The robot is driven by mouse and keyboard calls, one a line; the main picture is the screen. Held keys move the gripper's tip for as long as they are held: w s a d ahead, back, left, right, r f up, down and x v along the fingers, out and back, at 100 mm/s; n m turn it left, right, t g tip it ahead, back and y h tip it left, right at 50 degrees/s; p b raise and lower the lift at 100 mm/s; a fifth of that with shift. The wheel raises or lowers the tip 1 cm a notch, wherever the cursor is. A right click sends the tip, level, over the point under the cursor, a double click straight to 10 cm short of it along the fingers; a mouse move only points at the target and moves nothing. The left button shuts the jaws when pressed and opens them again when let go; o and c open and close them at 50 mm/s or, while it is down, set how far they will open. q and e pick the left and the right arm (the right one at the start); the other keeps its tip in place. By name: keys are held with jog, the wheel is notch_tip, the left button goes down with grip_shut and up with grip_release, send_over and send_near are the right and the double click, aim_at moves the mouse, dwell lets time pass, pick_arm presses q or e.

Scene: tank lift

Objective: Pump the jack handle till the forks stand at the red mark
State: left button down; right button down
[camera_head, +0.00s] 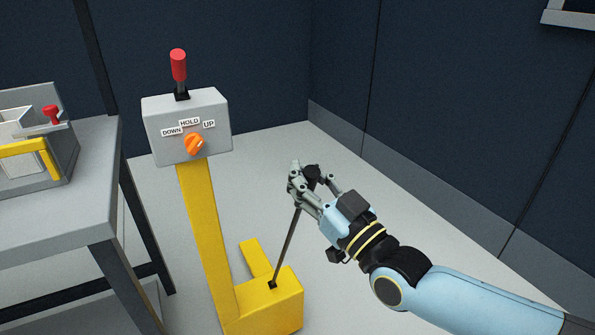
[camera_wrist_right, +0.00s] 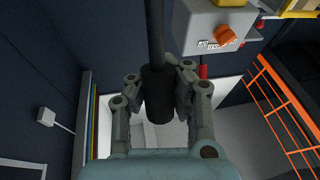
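The jack handle (camera_head: 287,245) is a thin dark rod that rises, leaning right, from the yellow jack base (camera_head: 265,308). Its black grip (camera_wrist_right: 158,95) lies between the fingers of my right gripper (camera_head: 313,174). In the right wrist view the fingers (camera_wrist_right: 160,88) close in on both sides of the grip and appear to hold it. The grey control box (camera_head: 187,125) stands on a yellow post (camera_head: 204,230). Its orange selector (camera_head: 195,144) seems turned toward UP. I cannot make out the forks or a red mark. My left gripper is out of view.
A red-handled lever (camera_head: 179,67) stands on the control box. A grey table (camera_head: 60,215) at the left carries a grey and yellow device (camera_head: 45,165). Orange rails (camera_wrist_right: 283,112) show at the right of the wrist view. Open floor lies right of the jack, before dark walls.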

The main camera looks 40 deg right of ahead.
jog(key=c, duration=1.4)
grip_release()
jog(key=shift+s+d+f, duration=0.15)
jog(key=shift+s+d, duration=0.05)
jog(key=shift+d, duration=0.1)
jog(key=shift+c, duration=0.2)
jog(key=o, duration=0.4)
jog(key=v, duration=1.2)
